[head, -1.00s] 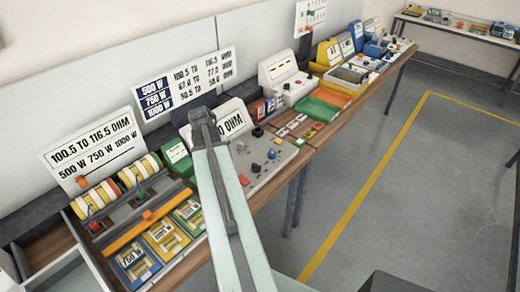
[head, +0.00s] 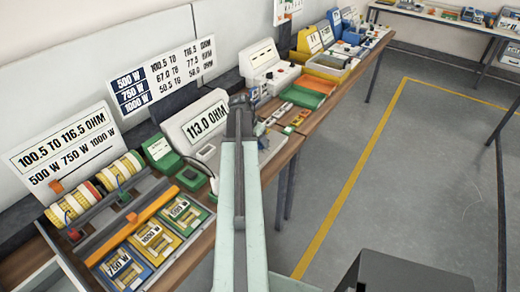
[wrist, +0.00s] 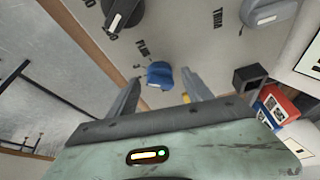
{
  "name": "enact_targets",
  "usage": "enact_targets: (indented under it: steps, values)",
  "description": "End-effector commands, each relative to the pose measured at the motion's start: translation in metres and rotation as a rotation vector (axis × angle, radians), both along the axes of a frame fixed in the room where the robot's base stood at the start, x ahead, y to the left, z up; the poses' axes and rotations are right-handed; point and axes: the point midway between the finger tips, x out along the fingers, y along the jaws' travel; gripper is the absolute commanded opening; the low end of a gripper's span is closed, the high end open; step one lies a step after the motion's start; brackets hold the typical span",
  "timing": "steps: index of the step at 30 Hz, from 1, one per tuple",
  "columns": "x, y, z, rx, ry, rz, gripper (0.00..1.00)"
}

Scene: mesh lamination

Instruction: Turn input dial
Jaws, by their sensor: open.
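A grey panel (wrist: 185,45) carries several dials in the wrist view. A small blue knob (wrist: 160,74) sits between my gripper's spread fingers (wrist: 160,88), which are open; contact cannot be told. A black dial (wrist: 122,12) with a white pointer and a grey dial (wrist: 268,12) lie farther out on the panel. The printed labels are upside down and hard to read, so I cannot tell which is the input dial. In the head view my gripper (head: 240,102) is over the panel, hiding much of it.
A dark square block (wrist: 250,77) and red and blue boxes (wrist: 275,105) stand right of my gripper in the wrist view. Wire-wound coils (head: 97,190) and a green box (head: 160,150) lie left of the panel. The floor (head: 430,190) at the right is clear.

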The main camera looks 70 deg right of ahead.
Motion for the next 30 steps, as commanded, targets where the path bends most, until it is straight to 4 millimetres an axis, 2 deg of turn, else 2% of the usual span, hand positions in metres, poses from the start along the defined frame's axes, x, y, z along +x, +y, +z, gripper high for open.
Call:
enact_targets:
  steps: [1,2,10,16,17,23,30]
  values:
    - [-0.0008,-0.0031,-0.0126,0.0,0.0,0.0,0.58]
    - [-0.0013,-0.004,-0.0142,0.0,0.0,0.0,0.58]
    - [-0.0026,-0.0051,-0.012,0.0,0.0,0.0,0.58]
    - [-0.0029,-0.0052,-0.0119,0.0,0.0,0.0,0.03]
    - [-0.003,-0.0052,-0.0119,0.0,0.0,-0.001,0.0]
    - [-0.0059,-0.0054,-0.012,0.0,0.001,0.01,0.0]
    - [-0.0073,-0.0048,-0.0121,0.0,0.0,0.116,0.0]
